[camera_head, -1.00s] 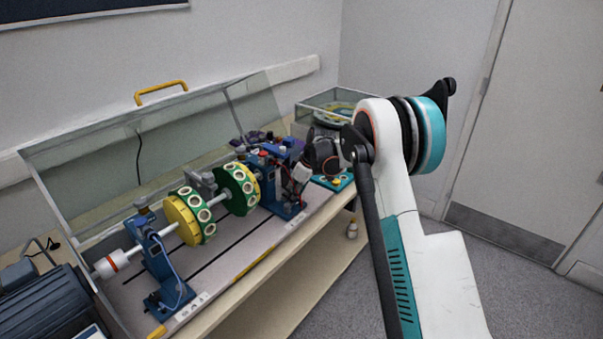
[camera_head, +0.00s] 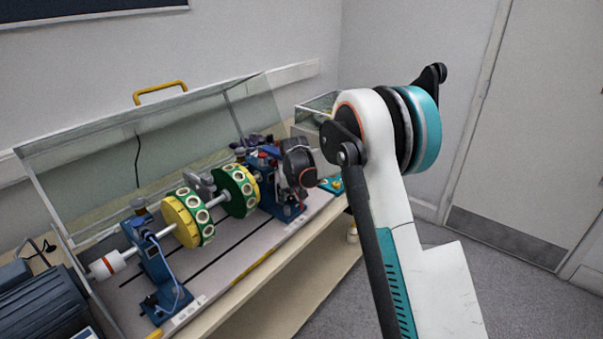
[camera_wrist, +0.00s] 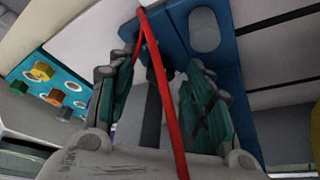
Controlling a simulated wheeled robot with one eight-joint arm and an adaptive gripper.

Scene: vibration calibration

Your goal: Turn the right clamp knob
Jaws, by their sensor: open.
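A red cable (camera_wrist: 165,80) crosses the gap between the fingers. No knob is clearly visible between them. In the head view my dark wrist hangs over the stand and hides part of it.
The left blue stand (camera_head: 158,265) and the yellow and green discs (camera_head: 184,220) lie along the shaft to the left. A clear raised cover (camera_head: 85,190) stands behind. A teal panel with coloured knobs (camera_wrist: 50,85) is at the left in the wrist view.

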